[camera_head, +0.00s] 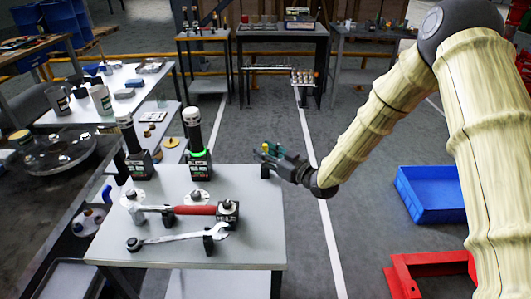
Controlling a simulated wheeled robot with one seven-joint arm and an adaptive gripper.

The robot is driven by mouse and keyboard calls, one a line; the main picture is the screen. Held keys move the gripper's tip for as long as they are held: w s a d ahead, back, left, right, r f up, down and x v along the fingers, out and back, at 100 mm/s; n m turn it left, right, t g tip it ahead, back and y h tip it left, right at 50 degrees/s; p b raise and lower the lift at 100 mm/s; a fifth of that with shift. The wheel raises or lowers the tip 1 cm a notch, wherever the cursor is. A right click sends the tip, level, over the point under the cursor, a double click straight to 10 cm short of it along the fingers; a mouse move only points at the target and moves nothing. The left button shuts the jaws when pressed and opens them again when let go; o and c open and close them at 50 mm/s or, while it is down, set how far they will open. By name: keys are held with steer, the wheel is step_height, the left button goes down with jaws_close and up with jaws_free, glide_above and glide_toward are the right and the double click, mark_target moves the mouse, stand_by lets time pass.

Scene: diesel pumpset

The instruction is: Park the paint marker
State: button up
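My gripper (272,155) is at the right edge of the grey table (255,231), pointing left from the end of my arm. A small yellow and teal piece (266,148) shows at its fingertips. It may be the paint marker, but it is too small to be sure. I cannot tell whether the fingers are closed on it. A small black block (265,171) stands on the table's right edge, just below the fingertips. From this view I cannot tell whether the gripper touches it.
On the table lie a red-handled hammer (190,210) and a wrench (180,238) on black supports. Two black-and-white tools (197,145) (131,145) stand at its back left. A blue crate (430,195) and red frame (425,272) are on the floor at right.

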steer(key=shift+d, duration=0.1)
steer(key=v, duration=1.2)
steer(key=shift+r, duration=0.15)
